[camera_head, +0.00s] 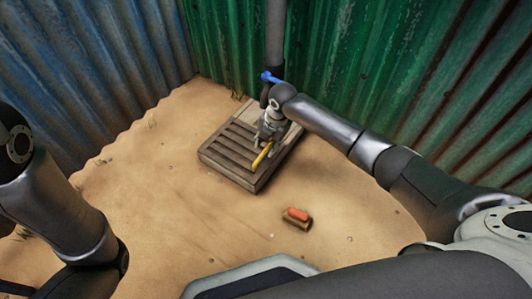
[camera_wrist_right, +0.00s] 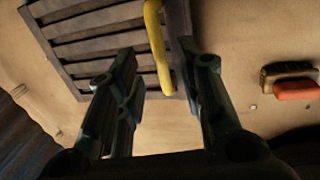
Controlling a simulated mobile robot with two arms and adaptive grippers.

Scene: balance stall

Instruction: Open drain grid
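The drain grid (camera_head: 225,155) is a slatted grey-brown panel lying in a frame on the sandy ground, in the middle of the head view. It also shows at the top of the right wrist view (camera_wrist_right: 100,45). A yellow handle (camera_head: 262,155) stands on its right part; in the right wrist view the handle (camera_wrist_right: 157,45) runs down toward the space between my fingers. My right gripper (camera_wrist_right: 155,75) is open, its two fingers on either side of the handle's lower end. I cannot tell if they touch it. My left gripper is out of view; only my left arm shows.
A brush with a red-orange part (camera_head: 297,216) lies on the sand in front of the grid. A grey pipe (camera_head: 275,40) with a blue lever (camera_head: 271,77) stands behind it. Green and blue corrugated walls close off the back. The sand left of the grid is clear.

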